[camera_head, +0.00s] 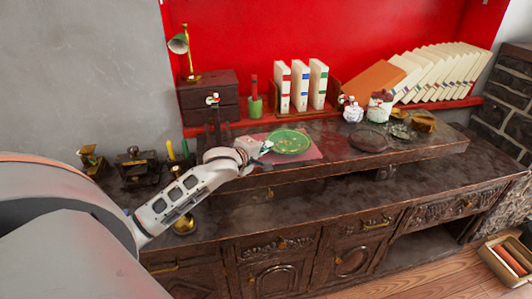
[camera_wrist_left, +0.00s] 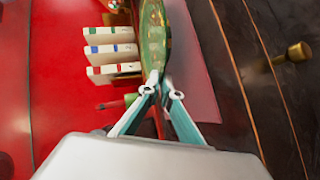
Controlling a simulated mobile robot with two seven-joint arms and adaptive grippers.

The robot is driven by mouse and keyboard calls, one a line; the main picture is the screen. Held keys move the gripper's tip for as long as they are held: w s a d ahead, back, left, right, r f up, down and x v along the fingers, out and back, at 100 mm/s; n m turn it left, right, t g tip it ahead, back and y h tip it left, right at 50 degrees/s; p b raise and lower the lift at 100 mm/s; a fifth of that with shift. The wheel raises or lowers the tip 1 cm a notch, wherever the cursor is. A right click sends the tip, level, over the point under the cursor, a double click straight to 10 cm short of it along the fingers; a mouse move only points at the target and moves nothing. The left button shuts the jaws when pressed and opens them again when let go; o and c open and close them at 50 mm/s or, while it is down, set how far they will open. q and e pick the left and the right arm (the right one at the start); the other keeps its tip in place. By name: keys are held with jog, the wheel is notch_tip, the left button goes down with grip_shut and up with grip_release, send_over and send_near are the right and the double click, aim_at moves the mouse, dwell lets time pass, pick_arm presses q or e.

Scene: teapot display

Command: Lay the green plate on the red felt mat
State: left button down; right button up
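The green plate (camera_head: 290,141) is over the red felt mat (camera_head: 312,155) on the raised wooden shelf in the head view. My left gripper (camera_head: 266,147) is at the plate's left rim. In the left wrist view, the fingertips of the left gripper (camera_wrist_left: 161,88) close on the near rim of the plate (camera_wrist_left: 154,35), which shows as a narrow oval. The mat (camera_wrist_left: 196,60) shows beside it, partly hidden by the plate. I cannot tell whether the plate's underside touches the mat. My right gripper is not in view.
A green cup (camera_head: 255,106) and white books (camera_head: 300,86) stand behind the plate. A dark round dish (camera_head: 369,140) and jars (camera_head: 380,106) are to the right. A small drawer box (camera_head: 208,98) stands at the back left. The lower counter in front is mostly clear.

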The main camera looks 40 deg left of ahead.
pick_arm(q)
jog(key=shift+f, duration=0.85)
jog(key=shift+r, duration=0.1)
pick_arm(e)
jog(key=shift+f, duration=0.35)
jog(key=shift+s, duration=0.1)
pick_arm(q)
jog(key=c, duration=2.6)
grip_release()
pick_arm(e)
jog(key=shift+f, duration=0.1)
pick_arm(q)
jog(key=shift+o, duration=0.2)
